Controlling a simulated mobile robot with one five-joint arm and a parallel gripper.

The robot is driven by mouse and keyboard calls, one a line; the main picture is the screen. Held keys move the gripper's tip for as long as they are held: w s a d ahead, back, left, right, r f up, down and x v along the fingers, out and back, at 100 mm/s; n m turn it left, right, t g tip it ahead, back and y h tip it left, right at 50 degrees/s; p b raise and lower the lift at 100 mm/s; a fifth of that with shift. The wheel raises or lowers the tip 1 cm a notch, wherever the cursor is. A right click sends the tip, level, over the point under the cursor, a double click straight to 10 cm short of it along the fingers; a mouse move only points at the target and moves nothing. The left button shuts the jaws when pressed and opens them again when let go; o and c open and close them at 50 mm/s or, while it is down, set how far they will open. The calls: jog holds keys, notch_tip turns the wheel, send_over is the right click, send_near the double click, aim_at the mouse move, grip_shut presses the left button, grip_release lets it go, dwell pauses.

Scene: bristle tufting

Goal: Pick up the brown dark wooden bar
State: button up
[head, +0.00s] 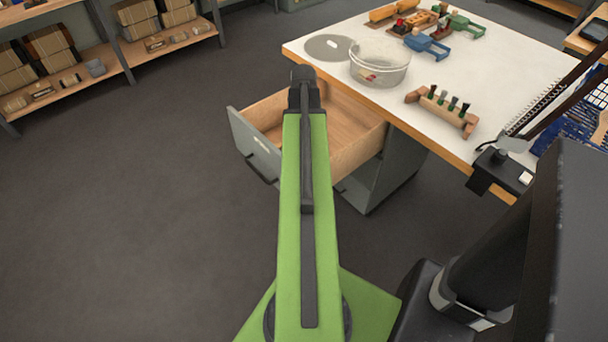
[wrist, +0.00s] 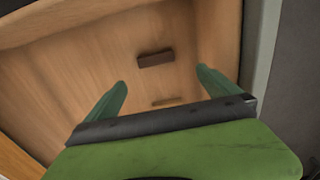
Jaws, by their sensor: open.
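The dark brown wooden bar (wrist: 155,58) lies on the floor of the open drawer (wrist: 60,75) in the wrist view. My gripper (wrist: 162,80) is open and empty above the drawer, and the bar shows beyond and between its two green fingers. A lighter, tan bar (wrist: 167,101) lies nearer, between the fingers. In the head view the drawer (head: 345,158) is pulled out below the table, and my arm covers part of it. The dark bar cannot be seen in the head view.
The white table (head: 480,75) carries a clear round bowl (head: 380,65), a grey disc (head: 328,47), a wooden rack (head: 442,108) with several brushes, and blue and green tools. Shelves with boxes (head: 135,15) stand at the left. The grey floor (head: 110,190) is clear.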

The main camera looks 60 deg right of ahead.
notch_tip(320, 180, down, 7)
jog(key=b, duration=0.5)
jog(key=shift+s+d+f, duration=0.1)
jog(key=f+b, duration=0.1)
jog(key=b, duration=0.1)
jog(key=f+b, duration=0.3)
jog(key=f, duration=0.1)
jog(key=shift+d+f+b, duration=0.15)
jog(key=shift+d+b, duration=0.1)
jog(key=shift+b, duration=0.15)
jog(key=shift+r, duration=0.2)
jog(key=c, duration=1.3)
jog(key=shift+r+p, duration=0.15)
jog(key=shift+p, duration=0.2)
